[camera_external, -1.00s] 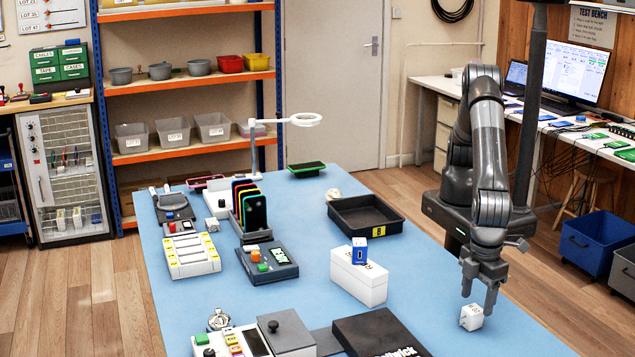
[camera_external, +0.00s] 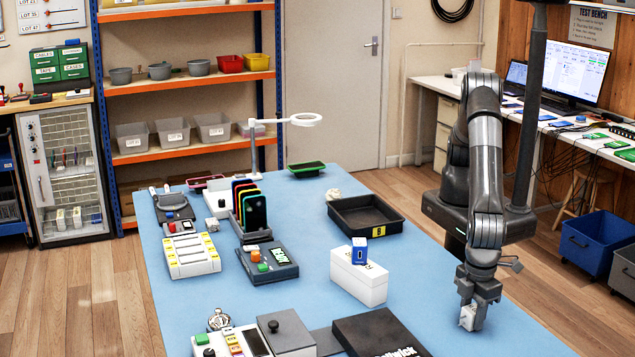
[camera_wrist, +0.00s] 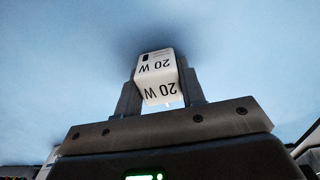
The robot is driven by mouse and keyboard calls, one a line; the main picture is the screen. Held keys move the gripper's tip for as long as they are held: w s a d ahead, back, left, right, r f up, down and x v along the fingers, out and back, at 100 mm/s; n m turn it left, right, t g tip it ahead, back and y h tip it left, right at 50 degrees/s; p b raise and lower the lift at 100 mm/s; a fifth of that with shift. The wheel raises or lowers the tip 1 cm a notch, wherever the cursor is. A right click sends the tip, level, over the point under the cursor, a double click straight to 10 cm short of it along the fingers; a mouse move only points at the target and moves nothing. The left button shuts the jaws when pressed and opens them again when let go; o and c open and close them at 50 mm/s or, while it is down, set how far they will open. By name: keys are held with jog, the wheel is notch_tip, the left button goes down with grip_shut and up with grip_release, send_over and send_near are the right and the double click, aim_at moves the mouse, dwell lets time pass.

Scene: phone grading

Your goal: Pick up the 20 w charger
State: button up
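The 20 W charger (camera_wrist: 157,78) is a small white block with black "20 W" lettering, upside down in the wrist view. In the external view the charger (camera_external: 467,316) is at the right side of the blue table, partly hidden by a finger. My gripper (camera_external: 474,311) is down around it. In the wrist view my gripper (camera_wrist: 163,92) has one finger on each side of the charger, with no clear gap at either side; it looks shut on it. I cannot tell whether the charger is off the table.
A black box (camera_external: 382,335) and a white box (camera_external: 358,278) with a blue-and-white block (camera_external: 359,251) on it stand left of my gripper. A black tray (camera_external: 365,216) is farther back. The blue mat (camera_external: 425,280) around the gripper is mostly clear.

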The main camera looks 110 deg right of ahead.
jog(key=c, duration=0.5)
